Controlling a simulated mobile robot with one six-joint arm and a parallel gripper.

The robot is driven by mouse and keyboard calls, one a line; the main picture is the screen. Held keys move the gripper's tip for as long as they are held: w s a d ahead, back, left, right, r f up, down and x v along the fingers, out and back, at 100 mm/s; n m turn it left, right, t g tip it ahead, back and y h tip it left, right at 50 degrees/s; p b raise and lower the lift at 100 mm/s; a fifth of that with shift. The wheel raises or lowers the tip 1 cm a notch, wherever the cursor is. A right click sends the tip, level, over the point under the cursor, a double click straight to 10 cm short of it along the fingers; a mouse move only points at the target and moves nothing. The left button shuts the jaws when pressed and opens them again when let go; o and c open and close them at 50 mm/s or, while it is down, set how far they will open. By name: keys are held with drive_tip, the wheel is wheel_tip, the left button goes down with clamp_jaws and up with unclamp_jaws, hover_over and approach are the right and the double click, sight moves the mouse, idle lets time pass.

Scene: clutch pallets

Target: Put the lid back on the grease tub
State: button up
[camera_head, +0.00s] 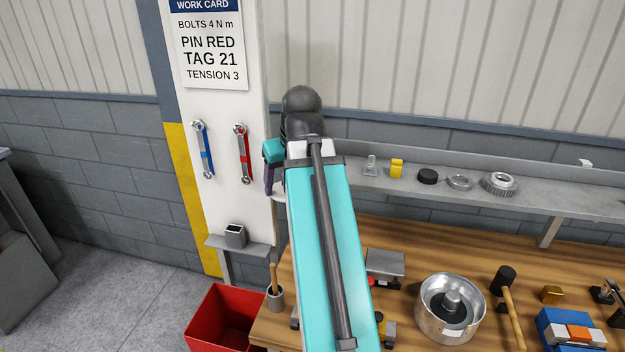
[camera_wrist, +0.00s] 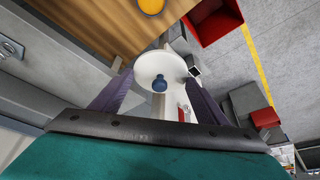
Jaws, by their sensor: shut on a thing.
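My gripper (camera_wrist: 160,76) is shut on the white round lid (camera_wrist: 147,68), with its purple fingers at opposite sides of the rim. A blue knob (camera_wrist: 159,83) stands at the lid's middle. In the head view my gripper (camera_head: 270,178) is raised in front of the white panel, and a sliver of the lid (camera_head: 279,197) shows below it, the rest hidden by my arm. A round tub with a yellow-orange inside (camera_wrist: 151,5), apparently the open grease tub, is cut off at the wrist view's top edge, on the wooden bench. I cannot make it out in the head view.
The wooden bench (camera_head: 408,313) holds a metal pan (camera_head: 426,323), a mallet (camera_head: 511,313) and a cup with a wooden handle (camera_head: 275,299). A shelf (camera_head: 535,196) with small parts runs behind. A red bin (camera_head: 222,316) stands left of the bench.

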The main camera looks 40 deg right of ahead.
drive_tip(key=w+a+f+n+b, duration=0.1)
drive_tip(key=w+a+f, duration=0.4)
drive_tip(key=a, duration=0.5)
drive_tip(key=w+a+f+n+y+b, duration=0.1)
drive_tip(key=w+a+f+b, duration=0.2)
drive_tip(key=a, duration=0.7)
drive_tip(key=w+a+f+n+b, duration=0.1)
drive_tip(key=w+a+f+b, duration=0.2)
drive_tip(key=w+a+f, duration=0.4)
drive_tip(key=w+a, duration=0.3)
drive_tip(key=shift+w+f+n, duration=0.3)
drive_tip(key=shift+w+n, duration=0.05)
drive_tip(key=shift+n, duration=0.05)
drive_tip(key=shift+a, duration=0.2)
